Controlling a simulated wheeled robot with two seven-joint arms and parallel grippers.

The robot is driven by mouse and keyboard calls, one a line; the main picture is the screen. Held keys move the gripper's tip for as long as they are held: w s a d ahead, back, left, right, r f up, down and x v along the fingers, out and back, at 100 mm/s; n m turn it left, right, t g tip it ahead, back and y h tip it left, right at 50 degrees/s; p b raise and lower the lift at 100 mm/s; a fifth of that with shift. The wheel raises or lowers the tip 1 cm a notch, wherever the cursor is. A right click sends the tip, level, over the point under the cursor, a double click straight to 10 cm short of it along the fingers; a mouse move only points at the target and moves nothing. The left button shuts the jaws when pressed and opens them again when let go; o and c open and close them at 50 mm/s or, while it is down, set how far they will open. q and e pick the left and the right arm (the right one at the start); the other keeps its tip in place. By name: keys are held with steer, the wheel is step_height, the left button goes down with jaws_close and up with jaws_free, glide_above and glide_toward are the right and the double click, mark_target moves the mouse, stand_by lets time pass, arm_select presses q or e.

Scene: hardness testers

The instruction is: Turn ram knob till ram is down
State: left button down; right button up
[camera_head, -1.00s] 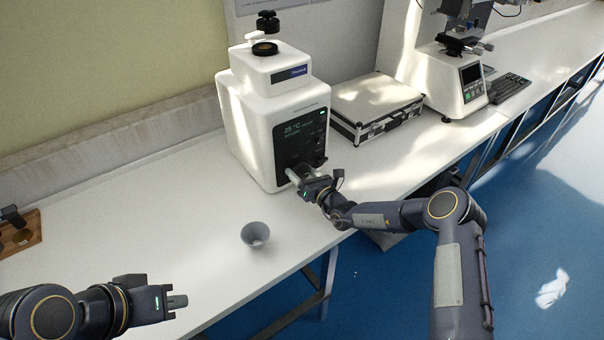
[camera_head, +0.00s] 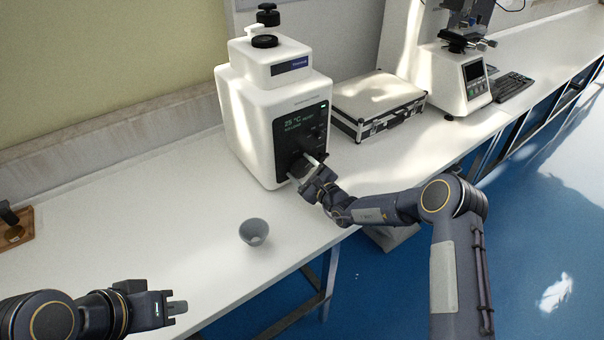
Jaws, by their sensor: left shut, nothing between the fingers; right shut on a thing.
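The white tester (camera_head: 248,125) stands on the bench, with a dark front panel (camera_head: 301,131) showing "25 °C". My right gripper (camera_head: 306,171) is at the lower part of this panel, shut on the ram knob, which is mostly hidden by the fingers. The ram cannot be told apart clearly. Black round parts (camera_head: 267,14) stand on top of the tester. My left gripper (camera_head: 177,307) is shut and empty at the lower left, over the front of the bench and far from the tester.
A grey cup (camera_head: 254,232) stands on the bench near the front edge. A silver case (camera_head: 378,100) lies right of the tester. Another white instrument (camera_head: 446,82) and a keyboard (camera_head: 513,87) are further right. A wooden block (camera_head: 17,238) is at the far left.

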steer(key=n+b, duration=0.2)
steer(key=b, duration=0.1)
steer(key=n+b, duration=0.3)
steer(key=b, duration=0.1)
steer(key=f+n+b, duration=0.1)
steer(key=n+b, duration=0.2)
steer(key=shift+r+n+b, duration=0.25)
steer(key=shift+n+b, duration=0.45)
steer(key=shift+b, duration=0.4)
steer(key=o, duration=1)
steer(key=shift+r, duration=0.1)
steer(key=shift+c, duration=0.2)
steer(key=v, duration=0.7)
steer(key=shift+s+d+b, duration=0.15)
steer(key=shift+s+b, duration=0.05)
steer(key=shift+b, duration=0.2)
steer(key=shift+s+d, duration=0.1)
steer(key=shift+s, duration=0.05)
